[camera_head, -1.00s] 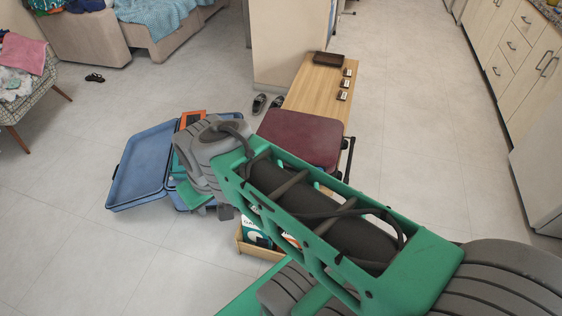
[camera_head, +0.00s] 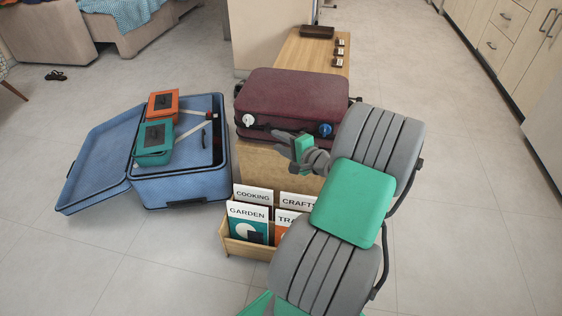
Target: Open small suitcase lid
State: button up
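The small maroon suitcase (camera_head: 292,92) lies flat on the near end of a wooden bench. Its lid is shut. On its front side are a white knob-like part (camera_head: 249,120) at the left and a blue one (camera_head: 325,130) at the right. My gripper (camera_head: 281,143) is in front of the suitcase's front side, between these two parts, pointing left. Whether it touches the suitcase cannot be told. The fingers are small and partly hidden, so their opening is unclear.
A large blue suitcase (camera_head: 183,188) lies open on the floor at left, holding an orange box (camera_head: 163,104) and a green box (camera_head: 154,140). A wooden book rack (camera_head: 238,244) stands below my arm. The bench (camera_head: 303,56) runs back, with small items. Floor at right is clear.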

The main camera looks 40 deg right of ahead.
jog(key=s+d+f+m+t+h, duration=0.1)
jog(key=s+d+f+m+h, duration=0.1)
jog(key=d, duration=0.2)
jog(key=w+b, duration=0.1)
jog(key=w, duration=0.1)
jog(key=w+b, duration=0.1)
jog(key=w, duration=0.1)
jog(key=w+b, duration=0.1)
jog(key=w, duration=0.1)
jog(key=shift+w+d+f, duration=0.35)
jog(key=shift+f, duration=0.05)
jog(key=shift+w+d+r, duration=0.1)
jog(key=shift+w, duration=0.25)
grip_shut()
dwell(0.4)
